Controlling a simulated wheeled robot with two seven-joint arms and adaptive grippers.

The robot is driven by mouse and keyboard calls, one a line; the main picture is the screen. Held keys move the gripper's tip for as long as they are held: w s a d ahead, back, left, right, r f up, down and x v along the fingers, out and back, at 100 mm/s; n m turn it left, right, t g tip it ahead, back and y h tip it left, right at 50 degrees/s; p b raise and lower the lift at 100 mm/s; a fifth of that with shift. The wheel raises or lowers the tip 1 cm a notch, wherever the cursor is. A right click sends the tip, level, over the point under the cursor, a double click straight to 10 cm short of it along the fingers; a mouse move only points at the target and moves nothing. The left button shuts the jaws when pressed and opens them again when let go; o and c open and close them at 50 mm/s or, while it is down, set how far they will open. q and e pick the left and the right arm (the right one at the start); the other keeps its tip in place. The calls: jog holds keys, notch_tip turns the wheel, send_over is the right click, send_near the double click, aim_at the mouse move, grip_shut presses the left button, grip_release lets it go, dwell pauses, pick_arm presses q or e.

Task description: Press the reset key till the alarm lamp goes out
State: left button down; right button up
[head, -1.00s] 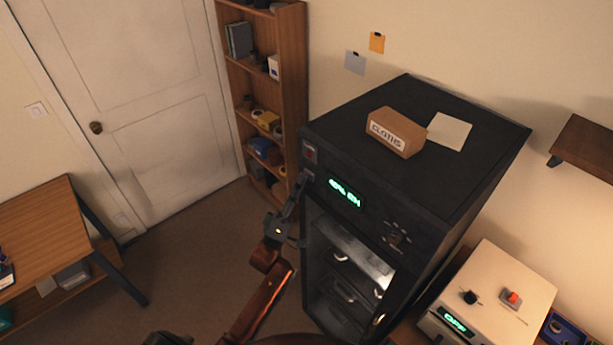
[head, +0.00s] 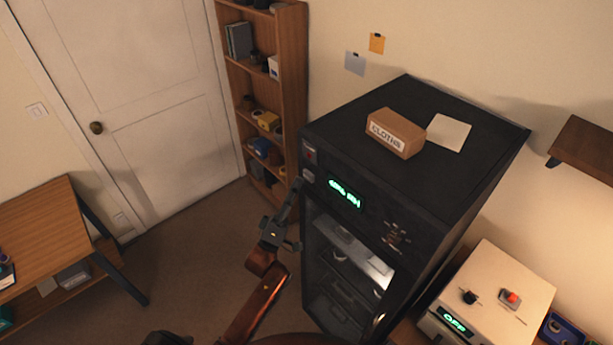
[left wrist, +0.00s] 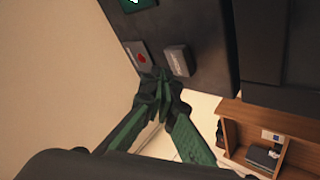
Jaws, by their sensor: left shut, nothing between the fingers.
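The black cabinet (head: 455,150) stands right of centre, with a green lit display (head: 345,193) on its front. At the front's upper left corner is a small plate with a red mark (head: 310,154), seemingly the alarm lamp; I cannot tell whether it is lit. Just below it is a pale grey key (head: 308,175). In the left wrist view the key (left wrist: 178,60) sits beside the red-marked plate (left wrist: 141,56). My left gripper (head: 297,184) is shut and empty, its fingertips close to the key, seemingly just short of it. My right gripper is out of view.
A box marked CLOTHS (head: 395,133) and a paper sheet (head: 449,132) lie on the cabinet. A bookshelf (head: 290,90) stands behind it. A pale unit with a red button (head: 490,290) is at right, a wooden table (head: 40,235) at left. The floor between is clear.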

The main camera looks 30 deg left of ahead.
pick_arm(q)
jog(key=shift+s+a+p, duration=0.2)
jog(key=shift+s+a, duration=0.1)
jog(key=shift+s, duration=0.45)
jog(key=shift+s+a+p, duration=0.15)
jog(key=shift+s+a, duration=0.2)
jog(key=shift+s, duration=0.45)
jog(key=shift+s+a+p, duration=0.2)
jog(key=shift+s+a, duration=0.1)
jog(key=shift+s, duration=0.45)
